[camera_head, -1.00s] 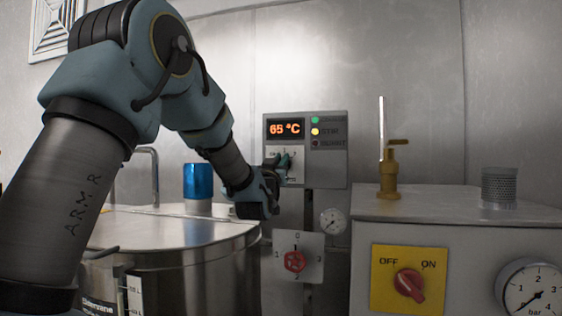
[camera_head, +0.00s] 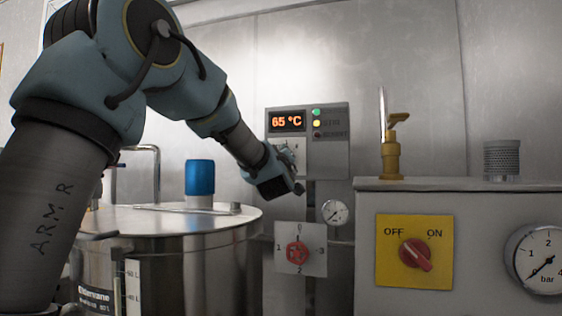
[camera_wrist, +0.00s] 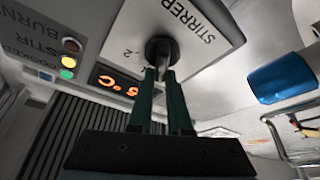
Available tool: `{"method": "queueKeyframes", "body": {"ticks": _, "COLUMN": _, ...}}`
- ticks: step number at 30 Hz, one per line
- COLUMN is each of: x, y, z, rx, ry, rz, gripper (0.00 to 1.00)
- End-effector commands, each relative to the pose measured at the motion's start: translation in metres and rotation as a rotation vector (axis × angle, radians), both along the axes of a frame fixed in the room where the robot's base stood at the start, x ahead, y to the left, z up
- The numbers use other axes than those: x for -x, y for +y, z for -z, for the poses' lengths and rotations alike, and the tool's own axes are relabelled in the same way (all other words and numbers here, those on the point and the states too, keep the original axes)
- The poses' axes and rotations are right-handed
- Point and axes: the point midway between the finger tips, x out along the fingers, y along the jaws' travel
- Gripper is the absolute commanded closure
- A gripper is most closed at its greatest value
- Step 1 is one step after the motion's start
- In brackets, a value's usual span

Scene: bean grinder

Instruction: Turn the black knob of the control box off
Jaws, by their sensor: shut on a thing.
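The control box (camera_head: 334,160) is on the back wall, with an orange 65 °C display (camera_head: 287,122). It also shows in the wrist view, where its white STIRRER plate (camera_wrist: 205,35) carries the black knob (camera_wrist: 158,46). My gripper (camera_wrist: 163,75) has its two green fingers closed on the knob, one on each side. The mark that the knob points to cannot be read. The green and yellow lamps (camera_head: 317,123) are lit, and the red one is dark.
Below the box is a red valve wheel (camera_head: 297,252) on a 0–3 plate, with a small gauge (camera_head: 336,213) nearby. A steel vessel (camera_head: 190,260) with a blue cap (camera_head: 200,177) stands left. A grey cabinet (camera_head: 470,200) with a red OFF/ON switch (camera_head: 415,253) stands right.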

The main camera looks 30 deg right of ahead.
Motion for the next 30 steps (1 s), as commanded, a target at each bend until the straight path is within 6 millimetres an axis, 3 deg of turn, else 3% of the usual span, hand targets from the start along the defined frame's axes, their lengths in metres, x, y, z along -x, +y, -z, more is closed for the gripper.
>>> {"method": "queueKeyframes", "body": {"ticks": 1, "x": 0.0013, "y": -0.0047, "z": 0.0163, "rx": 0.007, "ry": 0.042, "rz": 0.010, "gripper": 1.00}}
{"method": "queueKeyframes", "body": {"ticks": 13, "x": 0.0014, "y": -0.0052, "z": 0.0149, "rx": 0.136, "ry": 0.163, "rz": 0.013, "gripper": 1.00}}
{"method": "queueKeyframes", "body": {"ticks": 29, "x": 0.0027, "y": -0.0066, "z": 0.0138, "rx": 0.154, "ry": 0.181, "rz": 0.016, "gripper": 1.00}}
{"method": "queueKeyframes", "body": {"ticks": 30, "x": 0.0028, "y": -0.0067, "z": 0.0137, "rx": 0.154, "ry": 0.181, "rz": 0.017, "gripper": 0.82}}
